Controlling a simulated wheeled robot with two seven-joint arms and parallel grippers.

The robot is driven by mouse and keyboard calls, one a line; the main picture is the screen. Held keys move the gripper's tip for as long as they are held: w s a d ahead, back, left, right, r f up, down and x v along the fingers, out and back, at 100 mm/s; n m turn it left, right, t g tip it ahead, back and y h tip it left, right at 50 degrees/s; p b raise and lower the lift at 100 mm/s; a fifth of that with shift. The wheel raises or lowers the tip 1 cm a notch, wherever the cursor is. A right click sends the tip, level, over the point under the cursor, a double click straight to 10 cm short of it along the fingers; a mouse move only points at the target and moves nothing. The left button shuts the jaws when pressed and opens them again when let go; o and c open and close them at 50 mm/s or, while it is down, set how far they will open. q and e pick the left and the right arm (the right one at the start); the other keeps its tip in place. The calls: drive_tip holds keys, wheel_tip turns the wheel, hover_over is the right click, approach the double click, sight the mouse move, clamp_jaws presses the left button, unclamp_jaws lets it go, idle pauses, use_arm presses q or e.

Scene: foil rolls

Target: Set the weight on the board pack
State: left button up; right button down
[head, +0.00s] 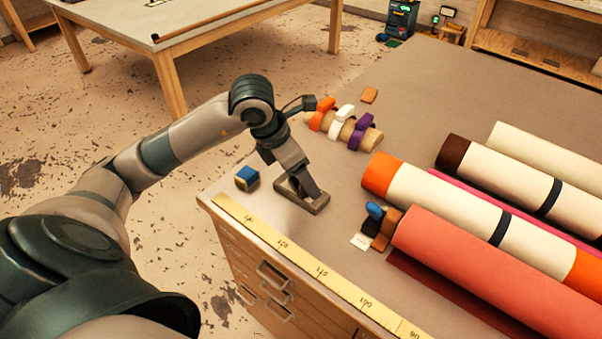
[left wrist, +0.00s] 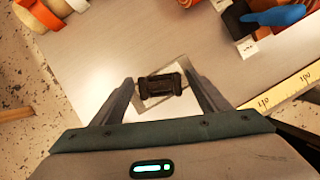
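A grey, flat-based block with a dark spool-like grip on top, which looks like the weight (head: 318,208), stands near the table's left corner. In the left wrist view its dark grip (left wrist: 160,86) lies between my fingers, over a pale shiny base. My left gripper (head: 300,186) points down over it. The fingers (left wrist: 158,80) stand apart, one at each end of the grip, with narrow gaps that seem to show; firm contact cannot be made out. I cannot pick out the board pack for certain. My right gripper is not in view.
A yellow ruler (head: 318,268) runs along the front edge. Large rolls (head: 500,270) fill the right side.

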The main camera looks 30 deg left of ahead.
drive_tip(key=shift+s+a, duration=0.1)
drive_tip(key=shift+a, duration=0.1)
use_arm(q)
drive_tip(key=shift+r, duration=0.1)
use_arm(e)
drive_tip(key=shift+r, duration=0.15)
use_arm(q)
drive_tip(key=shift+r, duration=0.1)
drive_tip(key=shift+s+a+r, duration=0.1)
drive_tip(key=shift+s+r, duration=0.05)
drive_tip(key=shift+r, duration=0.2)
drive_tip(key=b+v, duration=0.1)
drive_tip(key=v, duration=0.1)
drive_tip(key=shift+a+r, duration=0.1)
drive_tip(key=shift+r, duration=0.2)
drive_tip(key=v, duration=0.3)
wheel_tip(320, 180, up, 5)
drive_tip(key=b, duration=0.2)
hover_over(296, 185)
drive_tip(key=s+a, duration=0.1)
drive_tip(key=s, duration=0.2)
drive_tip(key=shift+a, duration=0.2)
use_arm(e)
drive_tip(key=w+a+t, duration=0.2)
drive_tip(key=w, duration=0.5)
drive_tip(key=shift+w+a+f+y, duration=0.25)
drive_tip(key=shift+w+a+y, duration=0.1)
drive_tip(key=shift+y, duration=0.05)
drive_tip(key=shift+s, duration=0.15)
